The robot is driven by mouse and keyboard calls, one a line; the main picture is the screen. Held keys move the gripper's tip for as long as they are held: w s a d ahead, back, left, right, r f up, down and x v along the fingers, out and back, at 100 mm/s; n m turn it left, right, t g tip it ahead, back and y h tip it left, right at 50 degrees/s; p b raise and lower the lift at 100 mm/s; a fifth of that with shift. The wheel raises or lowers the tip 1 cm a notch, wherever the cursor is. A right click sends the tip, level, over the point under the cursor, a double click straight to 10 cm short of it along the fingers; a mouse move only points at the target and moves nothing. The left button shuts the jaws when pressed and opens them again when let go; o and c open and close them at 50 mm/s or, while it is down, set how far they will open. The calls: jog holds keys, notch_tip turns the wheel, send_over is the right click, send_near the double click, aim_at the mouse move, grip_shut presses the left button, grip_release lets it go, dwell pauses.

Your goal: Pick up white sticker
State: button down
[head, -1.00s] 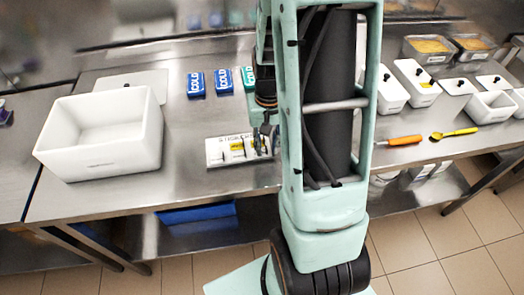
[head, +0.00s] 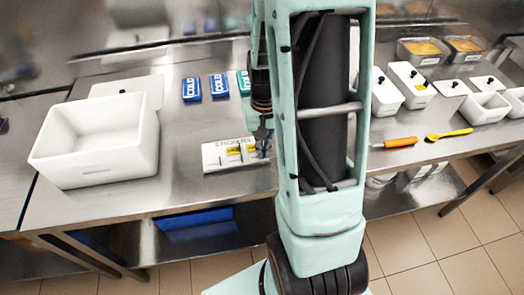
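A white card or board (head: 215,155) with dark lettering along its top edge lies near the front edge of the steel table. It carries a few small yellow and white stickers (head: 234,151); which one is the white sticker is too small to tell for sure. My gripper (head: 263,150) points down at the right end of the card, close to or touching it. Its fingers are small and dark, and my arm hides part of the area. I cannot tell whether it holds anything.
A large white open box (head: 95,165) stands at the left, with its lid (head: 128,85) behind. Blue (head: 192,90) and green packs lie behind the card. White containers (head: 408,82), an orange-handled tool (head: 394,143) and a yellow spoon (head: 449,134) are at the right.

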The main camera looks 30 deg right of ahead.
jog(key=shift+r, duration=0.4)
notch_tip(320, 180, up, 2)
jog(key=shift+r, duration=0.25)
jog(key=s+d+r+p, duration=0.2)
jog(key=s+d+r, duration=0.2)
jog(key=r, duration=0.3)
jog(key=s+d+r+p, duration=0.2)
jog(key=s+d+r, duration=0.3)
jog(key=r, duration=0.3)
jog(key=shift+s+d+r, duration=0.2)
jog(key=shift+s+r, duration=0.05)
jog(key=shift+s, duration=0.45)
dwell(0.5)
